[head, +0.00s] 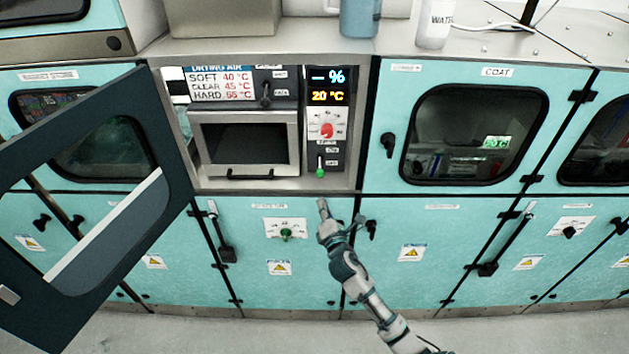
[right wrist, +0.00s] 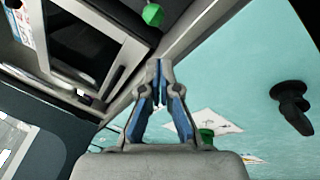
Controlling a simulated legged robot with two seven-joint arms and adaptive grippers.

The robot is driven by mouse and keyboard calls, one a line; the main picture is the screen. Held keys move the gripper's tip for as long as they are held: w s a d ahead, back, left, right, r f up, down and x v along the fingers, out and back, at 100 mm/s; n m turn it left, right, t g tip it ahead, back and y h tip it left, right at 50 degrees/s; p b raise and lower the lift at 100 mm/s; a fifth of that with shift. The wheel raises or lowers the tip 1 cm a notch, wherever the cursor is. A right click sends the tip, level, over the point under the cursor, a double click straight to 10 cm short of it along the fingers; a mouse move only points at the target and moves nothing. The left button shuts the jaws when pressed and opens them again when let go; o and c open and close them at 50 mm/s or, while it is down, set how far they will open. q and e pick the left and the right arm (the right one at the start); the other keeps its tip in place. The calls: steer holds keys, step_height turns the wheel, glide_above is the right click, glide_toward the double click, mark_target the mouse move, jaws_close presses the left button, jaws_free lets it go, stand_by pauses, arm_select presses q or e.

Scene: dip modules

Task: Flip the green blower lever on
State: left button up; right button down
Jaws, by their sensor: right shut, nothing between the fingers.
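The green blower lever (head: 320,172) is on the dark control panel inside the open drying compartment, below a red dial. Its green tip hangs at the bottom of its short stem, pointing down. The green tip also shows at the top of the right wrist view (right wrist: 153,14). My right gripper (head: 322,203) is shut and empty, just below the lever and the compartment's lower edge, apart from the lever. In the right wrist view its fingertips (right wrist: 160,66) meet, with the lever beyond them. My left gripper is not in view.
A dark door (head: 165,150) stands open at left. A second green knob (head: 287,234) is on the lower teal cabinet, left of my right arm. A black handle (head: 371,229) is close to the right of my gripper. A red dial (head: 327,130) and displays are above the lever.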

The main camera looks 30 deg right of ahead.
mark_target(313, 185)
steer(key=shift+a+r, duration=0.1)
steer(key=shift+r, duration=0.2)
steer(key=shift+w, duration=0.1)
steer(key=x, duration=0.9)
steer(key=shift+w+r+p, duration=0.1)
steer(key=shift+w+p, duration=0.25)
steer(key=shift+w, duration=0.15)
